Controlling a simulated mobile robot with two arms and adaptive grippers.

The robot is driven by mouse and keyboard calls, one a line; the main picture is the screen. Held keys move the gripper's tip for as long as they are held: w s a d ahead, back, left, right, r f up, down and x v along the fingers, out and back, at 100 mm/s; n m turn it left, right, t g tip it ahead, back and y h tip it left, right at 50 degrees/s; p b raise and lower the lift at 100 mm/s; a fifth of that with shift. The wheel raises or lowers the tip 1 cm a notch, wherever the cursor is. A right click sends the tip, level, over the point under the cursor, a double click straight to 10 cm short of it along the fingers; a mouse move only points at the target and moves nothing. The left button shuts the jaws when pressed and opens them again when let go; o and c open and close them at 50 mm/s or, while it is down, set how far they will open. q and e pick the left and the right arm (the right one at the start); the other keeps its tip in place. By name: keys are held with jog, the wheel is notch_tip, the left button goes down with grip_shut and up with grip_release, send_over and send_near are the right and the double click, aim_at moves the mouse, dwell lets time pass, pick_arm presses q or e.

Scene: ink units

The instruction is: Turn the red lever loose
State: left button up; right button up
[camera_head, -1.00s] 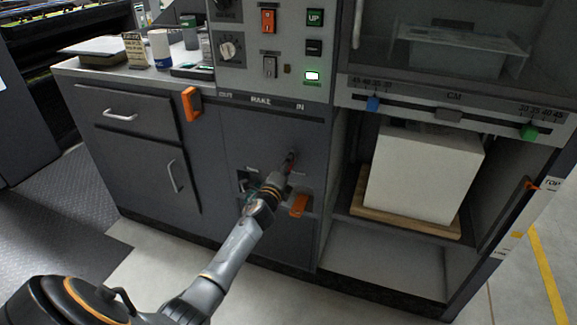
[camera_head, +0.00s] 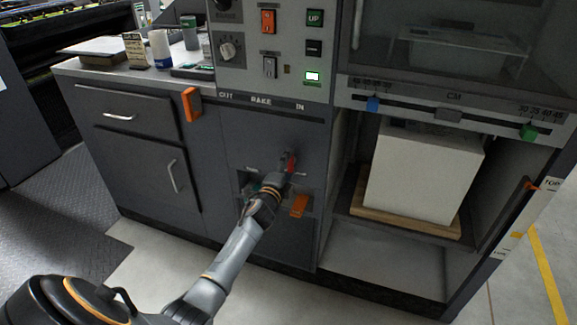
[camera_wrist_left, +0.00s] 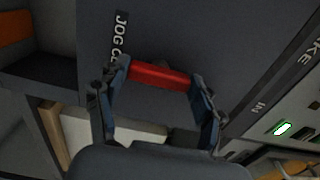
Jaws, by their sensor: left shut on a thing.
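The red lever (camera_head: 291,162) is on the dark cabinet front, below the RAKE label. In the left wrist view the red lever (camera_wrist_left: 160,75) lies crosswise between the two fingers, with both ends at the fingertips. My left gripper (camera_head: 279,178) is shut on it and hides part of it in the head view. A label that starts with JOG is beside the lever in the wrist view; the rest is hidden by a finger. My right gripper is not in view.
An orange handle (camera_head: 299,205) sits just below and right of the gripper. Another orange handle (camera_head: 192,104) is higher on the left. The control panel (camera_head: 233,75) is above. A white paper stack (camera_head: 415,175) stands on a wooden board in the right bay.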

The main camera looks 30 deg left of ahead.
pick_arm(q)
jog(key=o, duration=1.1)
jog(key=shift+o, duration=0.3)
jog(key=v, duration=1.2)
